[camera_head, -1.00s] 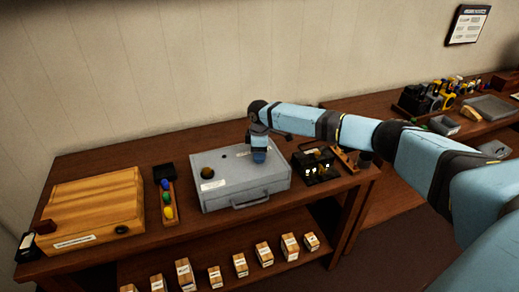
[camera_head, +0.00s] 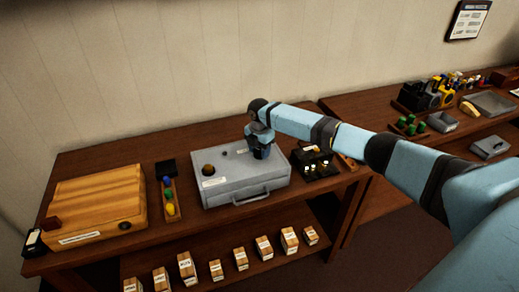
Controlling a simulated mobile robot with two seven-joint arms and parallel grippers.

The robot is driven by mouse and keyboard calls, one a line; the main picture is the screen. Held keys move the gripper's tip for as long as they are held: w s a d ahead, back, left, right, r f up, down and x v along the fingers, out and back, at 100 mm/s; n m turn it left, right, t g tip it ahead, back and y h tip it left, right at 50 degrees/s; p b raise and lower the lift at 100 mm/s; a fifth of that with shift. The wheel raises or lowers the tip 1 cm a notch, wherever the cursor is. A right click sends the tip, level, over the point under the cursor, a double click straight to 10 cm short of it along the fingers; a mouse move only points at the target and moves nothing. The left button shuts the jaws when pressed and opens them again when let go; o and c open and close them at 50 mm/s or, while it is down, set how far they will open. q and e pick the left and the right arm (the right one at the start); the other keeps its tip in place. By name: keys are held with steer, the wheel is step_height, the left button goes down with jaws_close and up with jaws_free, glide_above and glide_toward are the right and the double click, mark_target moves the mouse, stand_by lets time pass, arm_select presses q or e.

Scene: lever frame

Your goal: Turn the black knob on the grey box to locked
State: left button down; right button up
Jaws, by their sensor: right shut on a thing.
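The grey box (camera_head: 235,187) sits on the wooden workbench, with a handle on its front side. A round dark brown knob (camera_head: 208,169) stands on the left of its lid, with a white label below it. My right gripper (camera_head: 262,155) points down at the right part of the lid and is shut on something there. The gripper and wrist hide what it holds, so I cannot tell whether it is the black knob or how it is turned. My left gripper is out of view.
A wooden box (camera_head: 95,208) stands at the left, beside a narrow tray (camera_head: 171,213) with coloured balls. A black tray (camera_head: 318,171) with small pieces is close to the right of the grey box. Several labelled blocks (camera_head: 240,259) line the lower shelf.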

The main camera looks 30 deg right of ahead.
mark_target(259, 150)
steer(key=shift+n, duration=1.6)
steer(key=o, duration=0.9)
step_height(259, 150, up, 14)
steer(key=shift+f+b, duration=0.1)
steer(key=shift+b, duration=0.7)
